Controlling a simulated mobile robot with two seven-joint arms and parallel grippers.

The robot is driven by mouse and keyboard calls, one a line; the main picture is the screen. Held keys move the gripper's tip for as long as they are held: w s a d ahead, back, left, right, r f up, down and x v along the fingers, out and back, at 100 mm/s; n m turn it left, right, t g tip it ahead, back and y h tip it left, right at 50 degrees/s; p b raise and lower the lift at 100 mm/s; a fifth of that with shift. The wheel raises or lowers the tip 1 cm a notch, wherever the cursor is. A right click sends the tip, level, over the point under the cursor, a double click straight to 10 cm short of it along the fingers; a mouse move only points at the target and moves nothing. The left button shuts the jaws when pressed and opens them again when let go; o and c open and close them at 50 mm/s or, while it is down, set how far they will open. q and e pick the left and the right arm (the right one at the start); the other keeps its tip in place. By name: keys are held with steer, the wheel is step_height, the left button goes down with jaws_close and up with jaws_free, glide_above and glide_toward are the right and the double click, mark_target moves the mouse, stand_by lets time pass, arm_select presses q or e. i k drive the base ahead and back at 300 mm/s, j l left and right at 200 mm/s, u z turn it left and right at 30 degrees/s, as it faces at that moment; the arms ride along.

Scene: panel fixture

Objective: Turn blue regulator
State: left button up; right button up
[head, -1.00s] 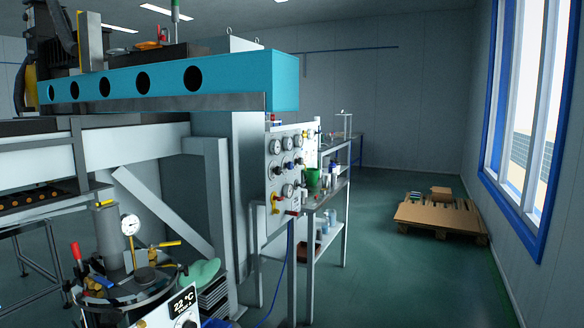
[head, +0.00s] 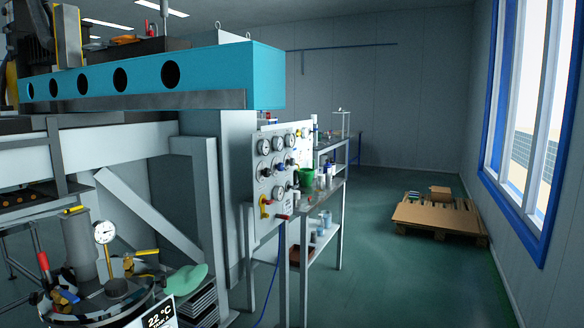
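A white gauge panel (head: 258,163) stands on a frame right of the big machine, seen at a steep angle. It carries several round dials and small dark knobs. Neither of my grippers shows in the head view.
A machine with a teal beam (head: 215,78) fills the left. A metal vessel (head: 110,298) with a gauge stands at the lower left. A shelf table (head: 325,190) with bottles and a green container is beside the panel. A pallet (head: 437,217) lies at right; floor before it is clear.

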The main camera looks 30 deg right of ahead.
mark_target(280, 167)
steer(key=i+l, duration=0.25)
steer(key=l, duration=0.3)
steer(key=i+l+z, duration=0.1)
steer(key=i+l, duration=0.15)
steer(key=l, duration=0.25)
steer(key=i+l+z, duration=0.1)
steer(key=i+l, duration=0.15)
steer(key=l, duration=0.3)
steer(key=i+l, duration=0.3)
steer(key=l, duration=0.15)
steer(key=i+l+z, duration=0.1)
steer(key=i+l, duration=0.15)
steer(key=l, duration=0.25)
steer(key=i+l, duration=0.3)
steer(key=l, duration=0.2)
steer(key=z, duration=0.05)
